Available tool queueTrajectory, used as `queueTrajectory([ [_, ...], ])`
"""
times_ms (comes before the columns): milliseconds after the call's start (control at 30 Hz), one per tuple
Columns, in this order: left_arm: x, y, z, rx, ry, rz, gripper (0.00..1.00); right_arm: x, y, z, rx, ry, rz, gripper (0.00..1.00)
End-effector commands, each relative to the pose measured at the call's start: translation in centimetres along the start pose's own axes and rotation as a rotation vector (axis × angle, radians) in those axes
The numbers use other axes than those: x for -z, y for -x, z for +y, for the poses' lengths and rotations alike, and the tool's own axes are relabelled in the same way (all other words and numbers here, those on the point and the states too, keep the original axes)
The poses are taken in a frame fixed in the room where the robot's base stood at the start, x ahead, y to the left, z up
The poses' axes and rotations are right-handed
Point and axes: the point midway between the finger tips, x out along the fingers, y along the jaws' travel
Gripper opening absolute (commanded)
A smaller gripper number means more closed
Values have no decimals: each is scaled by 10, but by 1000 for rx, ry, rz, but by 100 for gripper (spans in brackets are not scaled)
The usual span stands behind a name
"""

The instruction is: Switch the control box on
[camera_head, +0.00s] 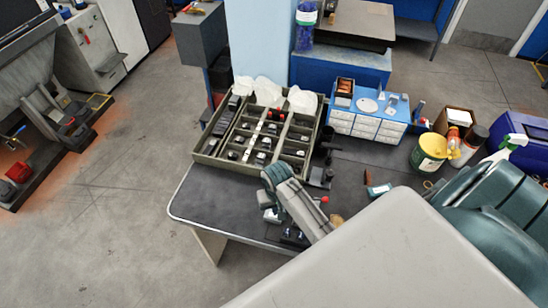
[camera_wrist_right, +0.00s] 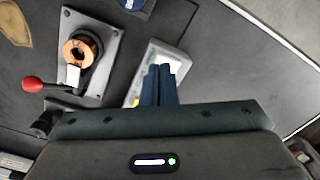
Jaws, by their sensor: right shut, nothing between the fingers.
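A small pale grey box, which looks like the control box (camera_wrist_right: 153,54), lies on the dark bench top in the right wrist view. A whitish part of it seems to show beside my right gripper in the head view (camera_head: 272,215). My right gripper (camera_wrist_right: 165,70) is shut and empty. Its dark blue fingertips are over the box and cover much of its middle, so the switch cannot be made out. Whether they touch the box cannot be told. In the head view my right gripper (camera_head: 268,198) is over the bench near its front edge. My left gripper is not in view.
A lever with a red ball knob (camera_wrist_right: 33,84) and a plate with a copper coil (camera_wrist_right: 80,52) stand close beside the box. A divided parts tray (camera_head: 205,158), a blue drawer unit (camera_head: 340,115) and a yellow-green tub (camera_head: 428,155) stand behind. The bench's left front corner is clear.

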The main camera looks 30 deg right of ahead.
Motion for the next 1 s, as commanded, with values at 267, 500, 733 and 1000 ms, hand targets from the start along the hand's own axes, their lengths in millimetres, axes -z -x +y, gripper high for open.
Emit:
queueTrajectory([
  [267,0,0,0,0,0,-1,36,0,0,0,0,0,0,0],
  [500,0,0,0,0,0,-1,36,0,0,0,0,0,0,0],
  [733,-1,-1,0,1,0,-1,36,0,-2,0,0,0,0,0],
  [1000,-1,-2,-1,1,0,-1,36,0,-7,0,0,0,-1,0],
])
